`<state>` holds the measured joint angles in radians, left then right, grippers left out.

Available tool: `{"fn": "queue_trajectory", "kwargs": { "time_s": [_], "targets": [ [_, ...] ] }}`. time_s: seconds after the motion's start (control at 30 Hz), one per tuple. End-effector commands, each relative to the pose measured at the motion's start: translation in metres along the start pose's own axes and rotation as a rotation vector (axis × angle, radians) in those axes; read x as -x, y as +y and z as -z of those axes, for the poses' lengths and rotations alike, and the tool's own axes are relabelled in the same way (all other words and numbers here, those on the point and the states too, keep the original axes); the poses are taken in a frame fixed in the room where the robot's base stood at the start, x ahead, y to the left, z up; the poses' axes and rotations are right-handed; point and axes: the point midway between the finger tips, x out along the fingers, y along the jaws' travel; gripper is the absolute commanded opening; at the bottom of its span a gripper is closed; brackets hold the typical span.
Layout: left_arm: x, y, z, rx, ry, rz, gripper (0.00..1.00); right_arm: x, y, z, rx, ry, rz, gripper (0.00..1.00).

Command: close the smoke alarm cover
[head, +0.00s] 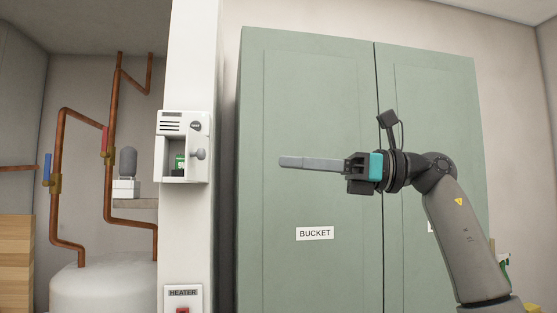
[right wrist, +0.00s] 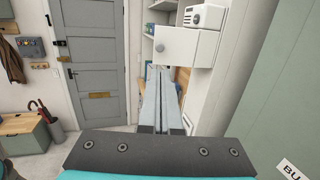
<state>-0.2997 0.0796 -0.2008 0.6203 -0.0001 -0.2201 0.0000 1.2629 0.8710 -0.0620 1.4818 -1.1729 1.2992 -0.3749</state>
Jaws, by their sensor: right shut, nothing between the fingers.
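The smoke alarm (head: 170,124) is a white box with a slotted top on the white column. Its lower compartment shows open, with a green-labelled battery (head: 180,162) inside. The cover (head: 202,170), with a round grey knob, stands swung out at the right side of the compartment. In the right wrist view the alarm's top (right wrist: 207,16) shows above the cover (right wrist: 188,47), whose broad face is turned to the camera. My right gripper (head: 282,162) is shut and empty, pointing left, to the right of the alarm and apart from it in the head view. My left gripper is not in view.
A green cabinet (head: 310,190) labelled BUCKET stands behind my right arm. Copper pipes (head: 110,160) and a white tank (head: 105,290) are left of the column. A heater switch (head: 183,298) is below the alarm. A grey door (right wrist: 92,60) shows in the wrist view.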

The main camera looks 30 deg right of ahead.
Motion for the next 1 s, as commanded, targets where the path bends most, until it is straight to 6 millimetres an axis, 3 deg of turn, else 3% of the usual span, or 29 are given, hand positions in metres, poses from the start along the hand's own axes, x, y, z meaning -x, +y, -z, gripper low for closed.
{"fn": "queue_trajectory", "kwargs": {
  "time_s": [0.3, 0.5, 0.7, 1.0],
  "targets": [
    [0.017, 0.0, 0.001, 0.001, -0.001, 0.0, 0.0, -0.071, 0.002, -0.002, 0.001, 0.0, -0.006, 0.0],
    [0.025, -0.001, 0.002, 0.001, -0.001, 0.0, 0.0, -0.103, 0.002, -0.002, 0.003, 0.001, -0.004, 0.0],
    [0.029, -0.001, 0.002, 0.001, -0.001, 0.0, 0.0, -0.118, 0.001, 0.0, 0.002, 0.002, -0.002, 0.0],
    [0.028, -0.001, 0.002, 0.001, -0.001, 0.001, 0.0, -0.12, 0.001, 0.001, 0.003, 0.002, 0.0, 0.0]
  ]
}}
